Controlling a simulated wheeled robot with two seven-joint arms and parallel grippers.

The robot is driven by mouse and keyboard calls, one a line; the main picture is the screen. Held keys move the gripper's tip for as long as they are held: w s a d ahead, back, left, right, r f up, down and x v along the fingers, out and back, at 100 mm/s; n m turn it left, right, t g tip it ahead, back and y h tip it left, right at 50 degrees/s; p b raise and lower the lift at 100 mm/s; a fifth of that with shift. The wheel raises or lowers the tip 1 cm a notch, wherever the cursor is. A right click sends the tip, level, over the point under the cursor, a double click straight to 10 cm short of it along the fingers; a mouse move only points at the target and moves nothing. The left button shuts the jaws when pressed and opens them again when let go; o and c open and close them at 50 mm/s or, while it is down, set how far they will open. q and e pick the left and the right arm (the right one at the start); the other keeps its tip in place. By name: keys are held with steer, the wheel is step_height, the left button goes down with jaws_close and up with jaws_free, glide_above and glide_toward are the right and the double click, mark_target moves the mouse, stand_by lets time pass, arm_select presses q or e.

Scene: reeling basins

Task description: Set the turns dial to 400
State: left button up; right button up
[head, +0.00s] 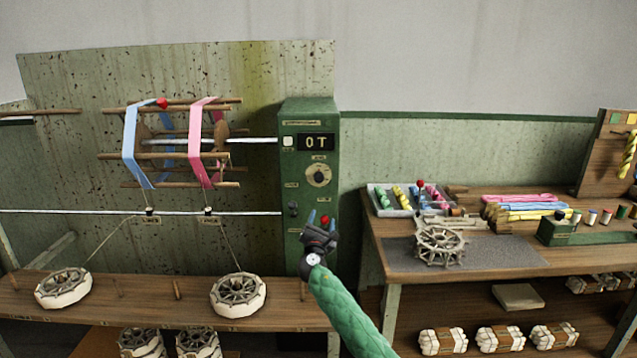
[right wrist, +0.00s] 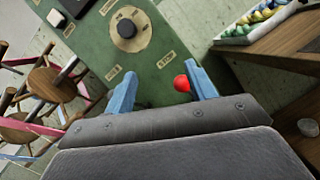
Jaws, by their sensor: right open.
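The turns dial (head: 318,176) is a dark round knob on a pale plate, on the front of the green control box (head: 300,112). It also shows in the right wrist view (right wrist: 127,29), ahead of the fingers. The small display (head: 316,142) above it seems to read "0T". My right gripper (head: 318,219) is open and empty, low in front of the box, below the dial and apart from it. In the right wrist view its blue fingers (right wrist: 161,88) are spread, with a red knob (right wrist: 182,83) by the right finger. My left gripper is not in view.
A reel with blue and pink skeins (head: 130,148) stands left of the box. The right table (head: 400,265) holds a tray of coloured skeins (head: 376,203) and a metal wheel (head: 438,246). A gap lies between bench and table.

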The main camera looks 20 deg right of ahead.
mark_target(318, 180)
steer(key=shift+w+d+r+n+t+y+p, duration=0.3)
steer(key=shift+w+r+n, duration=0.5)
steer(key=shift+w+r, duration=1)
steer(key=shift+w+d+r+n+t+y+p, duration=0.2)
steer(key=shift+w+d+r+n+t, duration=0.45)
steer(key=shift+w+r, duration=1.2)
steer(key=shift+w+d+r+n+t+y+p, duration=0.25)
steer(key=shift+w+r+n, duration=0.75)
steer(key=shift+w, duration=1.5)
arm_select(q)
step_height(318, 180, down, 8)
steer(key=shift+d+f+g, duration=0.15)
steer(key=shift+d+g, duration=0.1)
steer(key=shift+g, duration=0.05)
arm_select(e)
steer(key=c, duration=1)
